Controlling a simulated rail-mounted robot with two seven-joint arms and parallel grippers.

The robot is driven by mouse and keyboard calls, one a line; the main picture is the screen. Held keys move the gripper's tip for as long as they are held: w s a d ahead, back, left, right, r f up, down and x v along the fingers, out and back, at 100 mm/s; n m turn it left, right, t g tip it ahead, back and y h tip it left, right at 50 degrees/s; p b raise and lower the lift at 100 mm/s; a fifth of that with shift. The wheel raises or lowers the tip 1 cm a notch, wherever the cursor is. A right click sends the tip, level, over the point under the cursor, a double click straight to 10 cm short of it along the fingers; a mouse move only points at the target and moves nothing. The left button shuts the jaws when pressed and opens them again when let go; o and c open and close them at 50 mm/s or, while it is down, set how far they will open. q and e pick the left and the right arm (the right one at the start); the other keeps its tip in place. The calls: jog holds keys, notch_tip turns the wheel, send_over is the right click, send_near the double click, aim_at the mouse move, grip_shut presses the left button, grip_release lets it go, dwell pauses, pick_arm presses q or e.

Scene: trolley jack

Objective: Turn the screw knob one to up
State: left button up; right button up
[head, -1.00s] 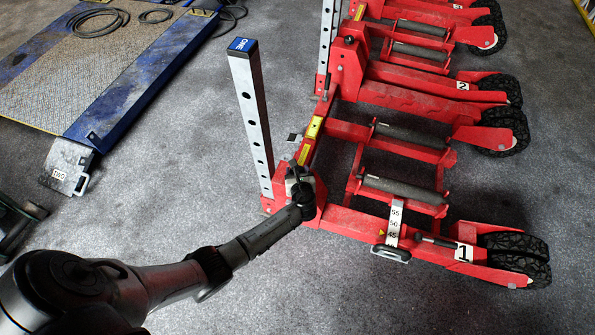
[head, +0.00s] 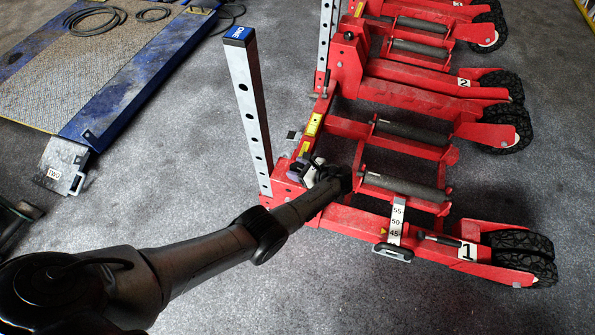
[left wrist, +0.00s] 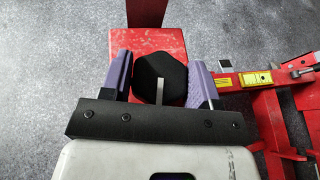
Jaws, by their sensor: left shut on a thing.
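The screw knob one (left wrist: 160,75) is a black, many-sided knob on the red base of jack 1 in the left wrist view. A short pale line runs along its lower half. My left gripper (left wrist: 161,82) has its two purple fingers on either side of the knob and is shut on it. In the head view my left gripper (head: 310,173) is at the left end of jack 1 (head: 360,222), beside the foot of the perforated post (head: 248,108). The knob is hidden there behind my gripper and wrist. My right gripper is not in view.
Jack 2 (head: 420,88) stands behind jack 1, with dark rollers (head: 405,188) between the red beams. A scale strip (head: 396,222) and black tyres (head: 525,250) are at the right. A blue-edged ramp (head: 130,90) lies at the upper left. Grey floor between is clear.

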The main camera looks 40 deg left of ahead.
pick_arm(q)
jog(key=shift+f+n+g+h+b, duration=0.1)
jog(key=shift+n+g+h+b, duration=0.4)
jog(key=shift+n+g+b, duration=0.75)
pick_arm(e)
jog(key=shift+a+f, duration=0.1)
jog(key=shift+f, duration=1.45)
pick_arm(q)
jog(key=o, duration=0.9)
